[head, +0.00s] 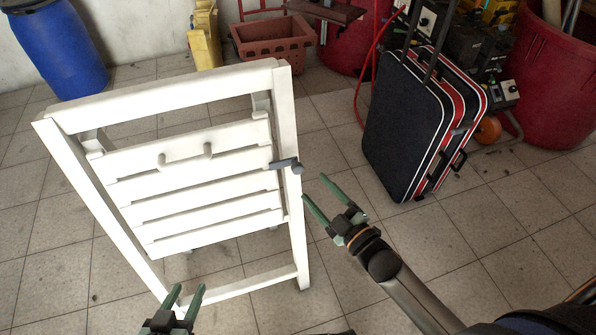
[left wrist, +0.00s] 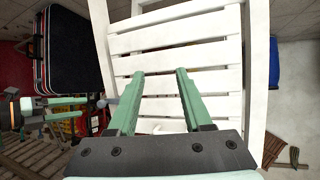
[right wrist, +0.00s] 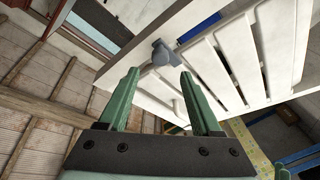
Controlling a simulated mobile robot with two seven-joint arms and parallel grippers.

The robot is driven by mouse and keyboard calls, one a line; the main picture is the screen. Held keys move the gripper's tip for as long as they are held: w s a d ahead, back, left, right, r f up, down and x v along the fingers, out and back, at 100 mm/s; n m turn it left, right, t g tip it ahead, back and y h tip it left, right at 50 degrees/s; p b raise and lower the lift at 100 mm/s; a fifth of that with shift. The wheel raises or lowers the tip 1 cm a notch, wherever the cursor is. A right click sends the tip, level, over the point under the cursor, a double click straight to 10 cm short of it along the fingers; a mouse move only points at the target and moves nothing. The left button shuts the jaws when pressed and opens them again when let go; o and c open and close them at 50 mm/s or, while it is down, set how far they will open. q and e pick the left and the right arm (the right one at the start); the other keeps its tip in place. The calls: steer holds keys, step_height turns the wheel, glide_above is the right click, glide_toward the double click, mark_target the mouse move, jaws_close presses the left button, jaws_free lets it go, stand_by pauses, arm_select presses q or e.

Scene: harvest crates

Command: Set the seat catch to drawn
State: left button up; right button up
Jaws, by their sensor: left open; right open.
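A white slatted folding chair (head: 155,100) stands on the tiles at the left of the head view. The seat catch (head: 287,165) is a small blue-grey lever on its right side rail, lying roughly crosswise. It also shows in the right wrist view (right wrist: 162,54), beyond the fingertips.
A dark suitcase with red trim (head: 405,125) stands right of the chair. A blue barrel (head: 58,50), a yellow object (head: 203,35), a reddish crate (head: 272,40) and red tubs (head: 560,75) stand behind. Tiled floor between chair and suitcase is clear.

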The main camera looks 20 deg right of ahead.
mark_target(300, 171)
arm_select(q)
steer(key=w+r+m+t+b, duration=0.1)
steer(key=w+r+t, duration=0.3)
steer(key=r, duration=0.4)
steer(key=shift+w+r+h, duration=0.2)
steer(key=shift+r+h, duration=0.05)
steer(key=shift+h, duration=0.15)
arm_select(e)
steer(key=x, duration=0.8)
steer(key=shift+w+a, duration=0.1)
steer(key=shift+w, duration=0.15)
steer(key=shift+f, duration=0.1)
jaws_close()
steer(key=shift+s, duration=0.1)
